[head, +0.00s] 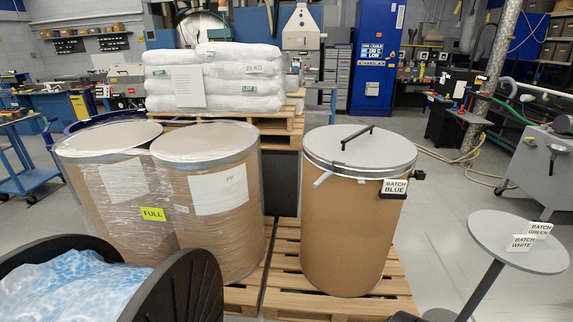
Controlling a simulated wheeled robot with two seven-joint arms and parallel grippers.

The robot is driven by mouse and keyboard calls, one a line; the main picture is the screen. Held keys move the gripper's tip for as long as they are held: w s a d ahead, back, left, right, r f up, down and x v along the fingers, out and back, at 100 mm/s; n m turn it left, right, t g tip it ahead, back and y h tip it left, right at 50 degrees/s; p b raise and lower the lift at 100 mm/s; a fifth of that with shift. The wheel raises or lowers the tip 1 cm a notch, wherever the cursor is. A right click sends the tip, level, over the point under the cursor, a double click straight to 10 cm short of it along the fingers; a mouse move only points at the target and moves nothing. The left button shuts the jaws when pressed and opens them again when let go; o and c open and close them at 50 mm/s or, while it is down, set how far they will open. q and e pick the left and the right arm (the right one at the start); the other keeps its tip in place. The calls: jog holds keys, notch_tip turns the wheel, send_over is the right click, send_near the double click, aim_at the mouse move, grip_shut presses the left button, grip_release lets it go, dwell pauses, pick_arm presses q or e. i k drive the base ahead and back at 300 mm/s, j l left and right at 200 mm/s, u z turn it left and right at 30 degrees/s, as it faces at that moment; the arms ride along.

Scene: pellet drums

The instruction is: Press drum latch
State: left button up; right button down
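A brown fibre drum (345,235) stands upright on a wooden pallet right of centre. Its grey lid (335,152) is on and has a dark bar handle (357,137) across it. A metal ring (345,172) runs around the rim. A pale lever (323,179) sticks out from the ring at the front left. A small black piece (417,175) sits on the ring at the right; I cannot tell which of these is the latch. A "BATCH BLUE" tag (395,188) hangs beside the black piece. Neither gripper is in view.
Two film-wrapped drums (215,230) stand close on the left, one marked "FULL". White sacks (240,80) are stacked behind. A round grey table (515,240) with two batch tags stands at right. A black-rimmed container (185,290) fills the lower left. A hose lies on the floor behind.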

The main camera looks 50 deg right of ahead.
aim_at(319, 181)
jog(key=i+l+u, duration=0.15)
jog(key=l, duration=0.55)
jog(key=l+u, duration=0.1)
jog(key=l, duration=0.65)
jog(key=l+z, duration=0.1)
jog(key=z, duration=0.3)
jog(key=i+l+z, duration=0.1)
jog(key=z, duration=0.3)
jog(key=i+z, duration=0.1)
jog(key=z, duration=0.25)
jog(key=l+z, duration=0.15)
jog(key=z, duration=0.25)
jog(key=i+j, duration=0.05)
